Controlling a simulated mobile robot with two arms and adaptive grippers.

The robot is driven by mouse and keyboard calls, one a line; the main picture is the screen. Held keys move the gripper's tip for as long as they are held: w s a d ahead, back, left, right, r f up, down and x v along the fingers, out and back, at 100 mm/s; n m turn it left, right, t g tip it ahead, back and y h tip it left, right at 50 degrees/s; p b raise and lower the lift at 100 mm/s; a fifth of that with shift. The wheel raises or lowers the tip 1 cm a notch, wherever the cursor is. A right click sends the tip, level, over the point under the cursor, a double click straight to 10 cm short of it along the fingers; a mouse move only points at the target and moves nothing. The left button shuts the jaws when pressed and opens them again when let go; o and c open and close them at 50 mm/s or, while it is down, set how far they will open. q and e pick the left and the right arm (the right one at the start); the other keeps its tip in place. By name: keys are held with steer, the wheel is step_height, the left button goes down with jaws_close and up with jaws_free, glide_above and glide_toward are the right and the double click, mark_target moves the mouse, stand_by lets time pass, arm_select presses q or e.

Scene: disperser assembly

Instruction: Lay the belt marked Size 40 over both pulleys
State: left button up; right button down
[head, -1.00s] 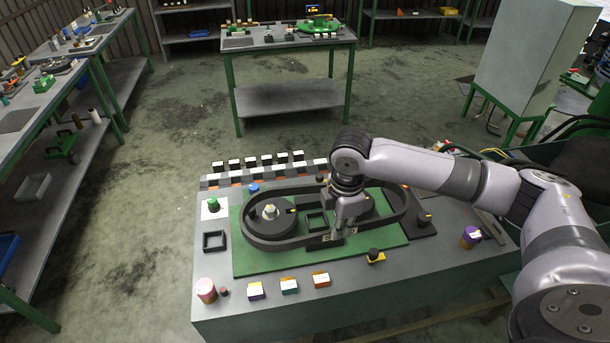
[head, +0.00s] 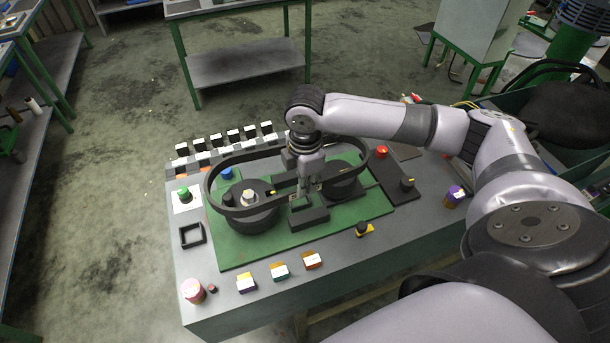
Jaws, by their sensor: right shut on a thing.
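The black belt (head: 246,155) is a wide loop above the green plate (head: 238,254); no size marking is readable on it. My right gripper (head: 306,190) is shut on its near strand, between the two pulleys. The left pulley (head: 256,219), dark with a pale hub, shows through and below the loop. The near strand crosses in front of this pulley in the picture. The right pulley (head: 343,189) is partly hidden by my gripper and the belt. The belt looks raised; I cannot tell whether it touches either pulley. My left gripper is not in view.
A dark block (head: 308,214) stands between the pulleys, just below my gripper. A red button (head: 382,152) stands at the right.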

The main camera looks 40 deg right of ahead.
steer(key=shift+f, duration=0.4)
steer(key=shift+s+f, duration=0.1)
steer(key=shift+f, duration=0.15)
steer(key=shift+s+f, duration=0.1)
steer(key=shift+f, duration=0.3)
step_height(320, 180, down, 2)
steer(key=shift+f+b, duration=0.35)
steer(key=shift+f, duration=0.65)
steer(key=shift+f+b, duration=0.35)
steer(key=shift+f, duration=0.8)
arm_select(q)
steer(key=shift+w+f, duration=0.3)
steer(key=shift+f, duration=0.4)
arm_select(e)
steer(key=shift+f, duration=0.4)
